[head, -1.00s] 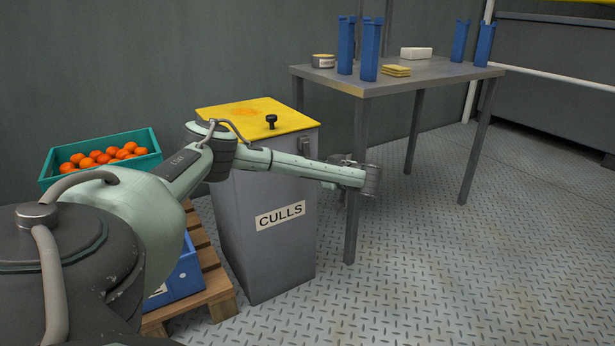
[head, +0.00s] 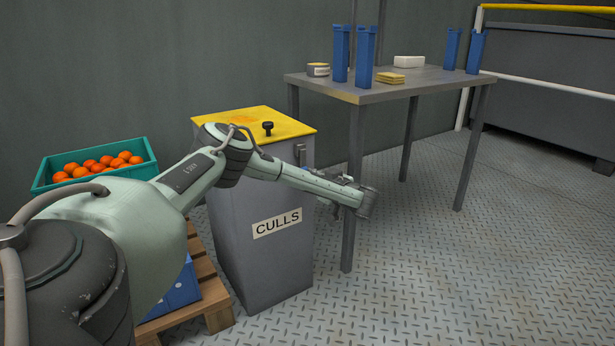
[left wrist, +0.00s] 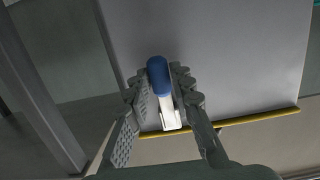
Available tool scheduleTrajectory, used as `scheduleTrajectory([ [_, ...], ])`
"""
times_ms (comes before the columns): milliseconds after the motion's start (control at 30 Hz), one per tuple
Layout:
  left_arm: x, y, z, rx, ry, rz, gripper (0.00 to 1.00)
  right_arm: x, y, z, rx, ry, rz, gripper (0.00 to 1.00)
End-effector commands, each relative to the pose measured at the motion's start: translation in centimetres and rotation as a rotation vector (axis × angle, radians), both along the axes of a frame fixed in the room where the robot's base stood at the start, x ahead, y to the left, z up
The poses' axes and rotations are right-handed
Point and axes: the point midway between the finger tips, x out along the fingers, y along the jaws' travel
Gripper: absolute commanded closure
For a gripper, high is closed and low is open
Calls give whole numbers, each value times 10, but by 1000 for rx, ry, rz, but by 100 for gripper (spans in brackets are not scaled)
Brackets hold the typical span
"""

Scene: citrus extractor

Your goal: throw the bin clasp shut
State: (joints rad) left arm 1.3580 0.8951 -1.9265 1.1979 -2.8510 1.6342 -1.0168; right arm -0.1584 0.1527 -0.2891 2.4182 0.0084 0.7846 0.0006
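The cull bin (head: 262,265) is a grey box with a yellow lid (head: 222,121) that lies down on its top. The clasp has a blue-tipped handle (left wrist: 158,74) and a pale metal lever (left wrist: 168,112), seen in the left wrist view against the bin's grey side, near the yellow lid edge. My left gripper (left wrist: 160,88) has its fingers close along both sides of the handle and looks shut on it. My right gripper is not in view.
A grey table (head: 360,95) with blue holders (head: 365,58) stands right of the bin, one leg close to my left gripper. A teal crate of oranges (head: 145,157) and a wooden pallet (head: 218,315) are at left. The floor at right is clear.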

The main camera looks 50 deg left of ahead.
Motion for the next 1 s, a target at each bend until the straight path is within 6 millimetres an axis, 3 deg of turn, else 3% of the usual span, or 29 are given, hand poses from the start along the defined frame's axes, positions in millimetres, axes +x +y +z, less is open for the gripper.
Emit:
scheduleTrajectory([
  [100,0,0,0,0,0,1,60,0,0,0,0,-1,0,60],
  [467,0,-4,1,-1,-1,-1,60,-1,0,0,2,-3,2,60],
  [567,-1,-16,2,-2,-1,-3,60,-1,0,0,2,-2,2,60],
  [1000,-13,-101,16,-1,0,-3,60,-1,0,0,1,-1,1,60],
])
